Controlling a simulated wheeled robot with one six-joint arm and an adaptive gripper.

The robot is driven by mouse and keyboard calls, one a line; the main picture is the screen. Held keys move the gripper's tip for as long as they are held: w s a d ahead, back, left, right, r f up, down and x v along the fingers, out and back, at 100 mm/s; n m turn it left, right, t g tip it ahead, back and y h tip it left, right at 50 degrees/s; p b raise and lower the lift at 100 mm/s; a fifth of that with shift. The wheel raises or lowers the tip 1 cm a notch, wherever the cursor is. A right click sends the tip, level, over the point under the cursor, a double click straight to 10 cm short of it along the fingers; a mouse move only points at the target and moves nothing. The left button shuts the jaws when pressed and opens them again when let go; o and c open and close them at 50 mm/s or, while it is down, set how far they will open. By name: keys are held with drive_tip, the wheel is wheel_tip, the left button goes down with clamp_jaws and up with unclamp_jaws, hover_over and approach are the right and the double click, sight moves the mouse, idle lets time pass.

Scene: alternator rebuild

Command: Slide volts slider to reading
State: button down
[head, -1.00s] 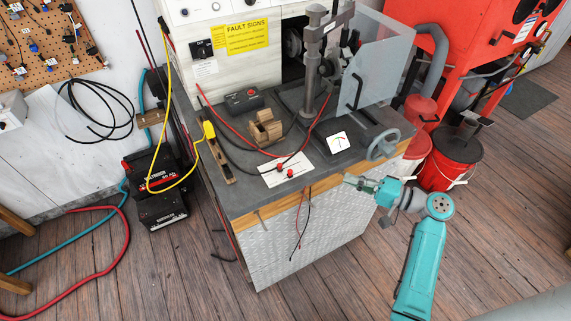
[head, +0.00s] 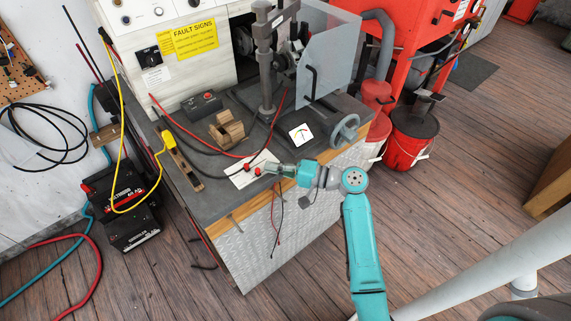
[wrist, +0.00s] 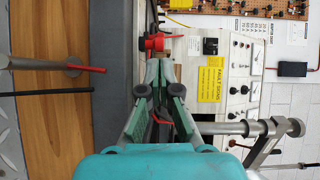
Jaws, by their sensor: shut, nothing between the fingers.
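A white card (head: 240,181) lies at the front edge of the bench top, with two red knobs on it, one farther left (head: 248,168) and one nearer the gripper (head: 257,171). I cannot tell which belongs to the volts slider. My gripper (head: 268,168) reaches in from the right, shut and empty, its tips close beside the nearer knob. In the wrist view the closed fingertips (wrist: 154,65) are just short of a red knob (wrist: 155,43); I cannot tell whether they touch. A dial meter (head: 301,134) stands behind; its reading is too small to tell.
A wooden block (head: 227,131), a dark box with a red button (head: 201,104) and a handwheel (head: 344,131) sit on the bench. Red and black leads cross the top and hang over the front. A clear shield (head: 327,55) stands at the back right.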

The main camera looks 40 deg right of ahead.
sight(259, 172)
drive_tip(key=shift+a, duration=0.4)
drive_tip(key=shift+a, duration=1.15)
drive_tip(key=shift+d, duration=0.2)
